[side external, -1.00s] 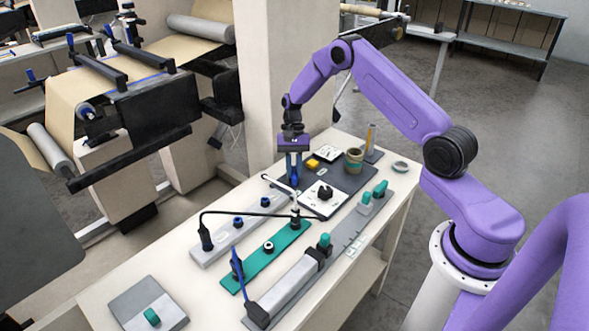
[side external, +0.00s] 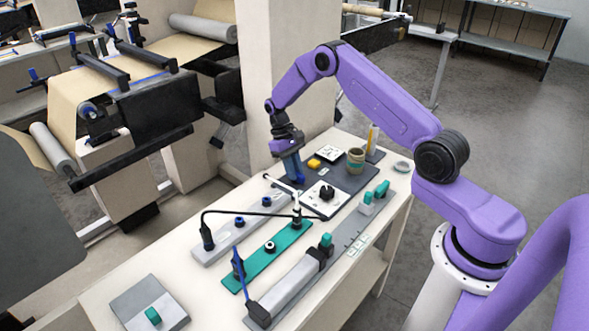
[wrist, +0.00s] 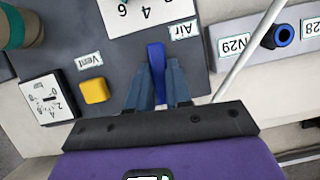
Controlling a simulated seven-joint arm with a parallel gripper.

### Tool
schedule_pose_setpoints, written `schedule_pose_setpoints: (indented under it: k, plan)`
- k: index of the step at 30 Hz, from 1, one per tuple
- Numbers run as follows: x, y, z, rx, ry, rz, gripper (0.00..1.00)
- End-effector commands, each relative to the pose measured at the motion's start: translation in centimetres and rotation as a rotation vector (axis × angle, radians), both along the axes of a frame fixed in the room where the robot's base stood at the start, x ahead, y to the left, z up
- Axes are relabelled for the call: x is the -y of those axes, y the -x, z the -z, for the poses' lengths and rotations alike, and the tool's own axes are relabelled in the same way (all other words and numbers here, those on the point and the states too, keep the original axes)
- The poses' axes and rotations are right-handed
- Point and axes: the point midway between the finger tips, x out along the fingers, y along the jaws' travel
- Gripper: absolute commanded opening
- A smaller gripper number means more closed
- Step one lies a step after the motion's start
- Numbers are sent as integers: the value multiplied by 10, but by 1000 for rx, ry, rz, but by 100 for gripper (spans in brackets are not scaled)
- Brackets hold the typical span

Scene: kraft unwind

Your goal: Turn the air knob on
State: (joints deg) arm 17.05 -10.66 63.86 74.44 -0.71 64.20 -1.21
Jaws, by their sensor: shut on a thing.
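The air knob (wrist: 156,58) is a blue lever beside the "Air" label (wrist: 184,30) on the dark grey panel in the wrist view. My gripper (wrist: 156,82) is shut on it, with the blue-grey fingers on both sides of the lever. The lever's far end sticks out past the fingertips, and its base is hidden. In the side external view my gripper (side external: 291,175) reaches down at a tilt to the left edge of the panel (side external: 345,178). The knob cannot be made out there.
A yellow vent knob (wrist: 94,91) and a small gauge (wrist: 46,98) sit beside my fingers. A white dial with a black knob (side external: 327,194) lies close by. A white rod (wrist: 245,52) and grey rail with blue fittings (side external: 240,221) border the panel. A jar (side external: 355,160) stands behind.

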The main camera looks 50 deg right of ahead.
Motion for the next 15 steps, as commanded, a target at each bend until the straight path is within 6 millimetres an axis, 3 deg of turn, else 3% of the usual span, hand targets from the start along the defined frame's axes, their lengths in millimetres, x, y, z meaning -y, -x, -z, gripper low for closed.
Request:
schedule_pose_setpoints:
  k: [15]
  plan:
    - [0, 2, 4, -2, 0, -31, 0]
